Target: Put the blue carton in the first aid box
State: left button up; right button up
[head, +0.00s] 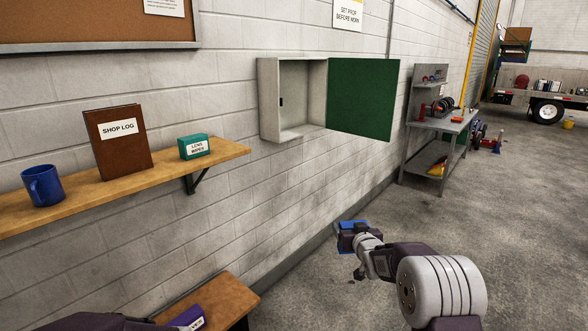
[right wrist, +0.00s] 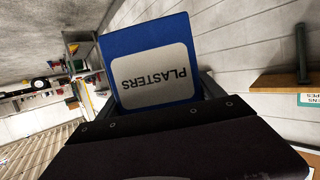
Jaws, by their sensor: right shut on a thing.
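The blue carton (right wrist: 148,33), with a pale label reading PLASTERS, is held between the fingers of my right gripper (right wrist: 160,98). In the head view the carton (head: 353,223) shows only as a small blue patch at the gripper, above the floor and below the wall box. The first aid box (head: 268,100) is a pale wall cabinet, and its green door (head: 363,98) stands swung open to the right. Its visible inside looks empty, apart from a small dark mark on the inner wall. My left gripper is not in view.
A wall shelf (head: 70,206) at left holds a blue mug (head: 43,186), a shop log (head: 118,143) and a green lens wipes box (head: 194,147). A lower wooden bench (head: 222,297) stands below. A grey workbench (head: 447,123) stands beyond the door. Floor around my right arm is clear.

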aim_at(285, 134)
jog(key=i+l, duration=0.5)
jog(key=i, duration=0.15)
jog(key=i+l, duration=1.05)
jog(key=i, duration=0.2)
